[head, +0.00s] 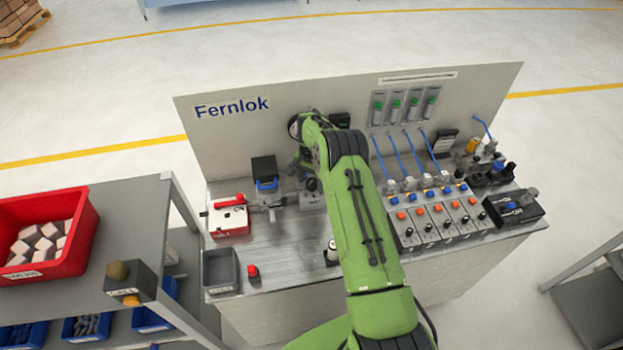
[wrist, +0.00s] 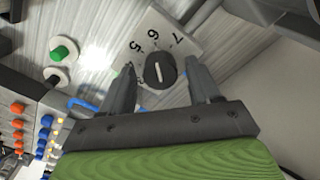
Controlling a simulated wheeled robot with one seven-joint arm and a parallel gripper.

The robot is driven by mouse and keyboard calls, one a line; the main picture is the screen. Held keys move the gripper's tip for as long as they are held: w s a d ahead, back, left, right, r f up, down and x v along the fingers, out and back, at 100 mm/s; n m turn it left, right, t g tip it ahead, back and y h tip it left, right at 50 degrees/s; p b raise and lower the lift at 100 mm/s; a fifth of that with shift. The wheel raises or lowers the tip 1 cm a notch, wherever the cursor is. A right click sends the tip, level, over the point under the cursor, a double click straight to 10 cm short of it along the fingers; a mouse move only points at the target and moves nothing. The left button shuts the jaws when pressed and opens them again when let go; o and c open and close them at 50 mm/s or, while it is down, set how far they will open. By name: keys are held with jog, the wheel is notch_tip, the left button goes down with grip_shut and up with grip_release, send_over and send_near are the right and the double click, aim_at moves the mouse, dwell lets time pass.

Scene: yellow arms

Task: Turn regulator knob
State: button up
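The regulator knob (wrist: 160,71) is a dark round knob with a white pointer line. It sits on a light dial plate (wrist: 172,33) printed with the figures 5, 6 and 7, in the wrist view. My gripper (wrist: 160,67) is open, with one finger on each side of the knob. A gap shows between each fingertip and the knob; I cannot tell the depth exactly. In the head view my green arm reaches over the bench to its back left part, and the fingers are hard to make out there.
The grey bench (head: 290,250) has a Fernlok back panel (head: 240,130). A red-and-white box (head: 229,221) and a grey tray (head: 220,270) stand at left. A valve row with orange buttons (head: 437,208) stands at right. A shelf with a red bin (head: 75,256) is beside the bench.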

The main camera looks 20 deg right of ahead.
jog(key=c, duration=0.9)
jog(key=shift+n+b, duration=0.4)
jog(key=shift+b, duration=0.05)
jog(key=shift+f+n+b, duration=0.15)
jog(key=shift+n+b, duration=0.7)
jog(key=shift+n, duration=0.05)
jog(key=shift+n+b, duration=1.1)
jog(key=shift+n, duration=1.5)
jog(key=shift+r, duration=0.2)
jog(key=o, duration=1)
jog(key=shift+o, duration=0.2)
